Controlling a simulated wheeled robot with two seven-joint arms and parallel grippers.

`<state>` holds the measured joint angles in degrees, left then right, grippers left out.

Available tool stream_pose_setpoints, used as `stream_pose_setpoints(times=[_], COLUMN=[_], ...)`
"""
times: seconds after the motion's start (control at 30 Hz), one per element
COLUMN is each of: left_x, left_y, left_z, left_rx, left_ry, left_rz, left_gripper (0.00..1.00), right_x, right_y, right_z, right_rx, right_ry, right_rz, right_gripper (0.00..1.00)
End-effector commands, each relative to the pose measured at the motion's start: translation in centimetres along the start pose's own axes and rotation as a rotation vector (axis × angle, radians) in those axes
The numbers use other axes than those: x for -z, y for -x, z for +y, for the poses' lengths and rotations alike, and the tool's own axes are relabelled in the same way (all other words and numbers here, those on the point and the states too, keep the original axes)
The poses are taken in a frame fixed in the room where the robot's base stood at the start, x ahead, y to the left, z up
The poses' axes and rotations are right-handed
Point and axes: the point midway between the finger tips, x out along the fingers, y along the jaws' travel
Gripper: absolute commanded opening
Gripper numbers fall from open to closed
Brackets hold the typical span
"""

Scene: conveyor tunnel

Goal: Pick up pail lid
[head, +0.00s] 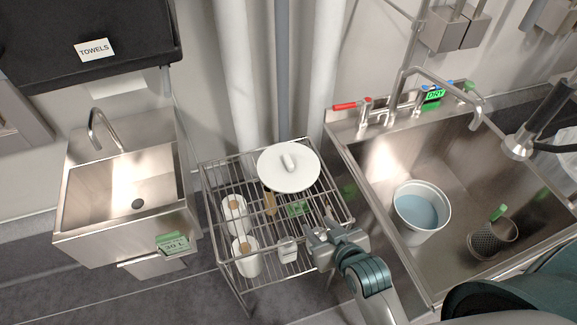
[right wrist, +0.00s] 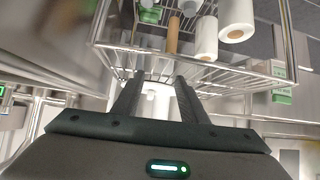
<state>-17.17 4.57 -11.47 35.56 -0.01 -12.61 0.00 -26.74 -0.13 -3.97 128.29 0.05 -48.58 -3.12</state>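The pail lid (head: 289,167) is a white round disc with a raised grip in its middle. It lies at the back of the wire rack (head: 222,161) in the head view. My right gripper (head: 318,229) is at the rack's front right corner, in front of the lid and apart from it. In the right wrist view the two fingers of this gripper (right wrist: 158,88) stand apart with a gap between them, and I see nothing gripped. The lid cannot be made out clearly there. My left gripper is not in view.
The rack also holds white rolls (head: 245,257), a small white bottle (head: 287,250) and a brown item (head: 269,203). A pail (head: 421,212) with blue liquid and a dark mesh cup (head: 492,238) stand in the right sink (head: 388,157). A small sink (head: 126,190) is left.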

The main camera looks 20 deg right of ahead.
Motion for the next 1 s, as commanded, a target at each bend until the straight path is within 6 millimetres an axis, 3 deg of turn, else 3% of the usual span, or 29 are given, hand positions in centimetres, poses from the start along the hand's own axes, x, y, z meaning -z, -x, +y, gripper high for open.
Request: stream_pose_setpoints(times=[0.43, 1.0], left_x=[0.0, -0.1], left_y=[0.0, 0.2], left_z=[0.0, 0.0], left_rx=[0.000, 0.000], left_ry=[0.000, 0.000], left_rz=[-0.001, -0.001], left_gripper=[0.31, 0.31], right_x=[7.2, 8.1], right_y=[-2.0, -2.5], right_z=[0.4, 0.5], right_rx=[-0.044, -0.049], right_ry=[-0.034, -0.036], right_rz=[0.315, 0.346], right_gripper=[0.39, 0.39])
